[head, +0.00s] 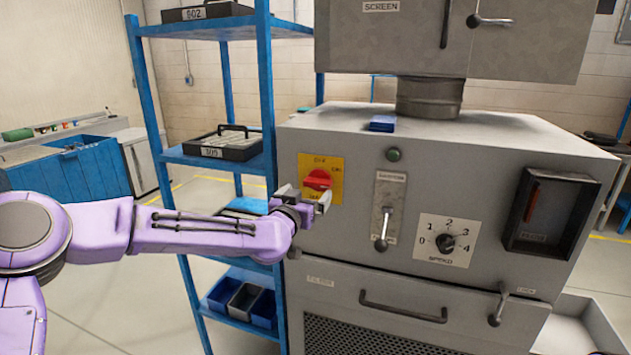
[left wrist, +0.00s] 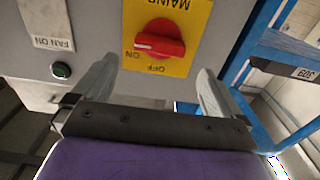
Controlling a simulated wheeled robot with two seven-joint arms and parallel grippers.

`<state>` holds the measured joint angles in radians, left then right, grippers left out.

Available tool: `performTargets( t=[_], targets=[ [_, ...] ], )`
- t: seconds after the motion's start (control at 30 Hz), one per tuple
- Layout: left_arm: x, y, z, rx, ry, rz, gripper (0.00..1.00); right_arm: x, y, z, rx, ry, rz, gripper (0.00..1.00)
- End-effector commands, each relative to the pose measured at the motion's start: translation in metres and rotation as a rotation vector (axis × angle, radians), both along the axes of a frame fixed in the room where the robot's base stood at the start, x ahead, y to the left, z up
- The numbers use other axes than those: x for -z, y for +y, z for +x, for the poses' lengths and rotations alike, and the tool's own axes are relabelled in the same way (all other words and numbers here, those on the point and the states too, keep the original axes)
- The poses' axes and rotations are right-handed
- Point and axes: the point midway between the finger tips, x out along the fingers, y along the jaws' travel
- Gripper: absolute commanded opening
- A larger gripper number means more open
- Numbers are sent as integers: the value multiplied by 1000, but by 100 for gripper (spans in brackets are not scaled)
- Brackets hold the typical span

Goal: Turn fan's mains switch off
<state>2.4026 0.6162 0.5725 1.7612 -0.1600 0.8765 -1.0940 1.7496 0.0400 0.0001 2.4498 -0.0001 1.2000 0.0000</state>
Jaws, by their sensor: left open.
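The mains switch is a red rotary knob (head: 318,180) on a yellow plate (head: 336,163) at the upper left of the grey fan cabinet's front. In the left wrist view, where the lettering is upside down, the red knob (left wrist: 160,43) has its grip bar lying nearly level, with one end toward the ON mark; OFF is marked at another side. My left gripper (head: 307,199) is open and empty, just in front of and below the knob in the head view. In the wrist view its fingertips (left wrist: 156,68) are spread either side of the knob, apart from it. My right gripper is out of view.
The cabinet front (head: 340,235) also carries a lever (head: 382,230), a speed dial (head: 446,242), a green button (head: 393,155) and a recessed box with a red handle (head: 535,200). A blue shelf rack (head: 265,100) stands close at left, near my left forearm.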

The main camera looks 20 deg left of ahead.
Motion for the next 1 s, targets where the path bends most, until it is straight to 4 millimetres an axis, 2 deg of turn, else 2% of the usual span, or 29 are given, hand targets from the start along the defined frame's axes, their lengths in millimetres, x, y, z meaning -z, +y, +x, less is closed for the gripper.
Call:
performTargets(
  t=[0.03,0.1,0.3,0.43,0.67,0.83,1.0],
  targets=[
    [-3,0,13,-2,3,-1,100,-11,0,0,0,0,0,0],
    [-3,-1,29,-2,3,0,100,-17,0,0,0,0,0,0],
    [-2,-2,61,-1,2,-1,100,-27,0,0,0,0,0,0],
    [0,-3,68,0,3,-1,100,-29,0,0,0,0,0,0],
    [1,-3,69,1,3,-1,100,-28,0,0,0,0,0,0],
    [1,-3,69,1,3,-1,49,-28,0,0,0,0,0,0],
    [1,-3,69,1,2,-1,49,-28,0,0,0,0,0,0]
  ],
)
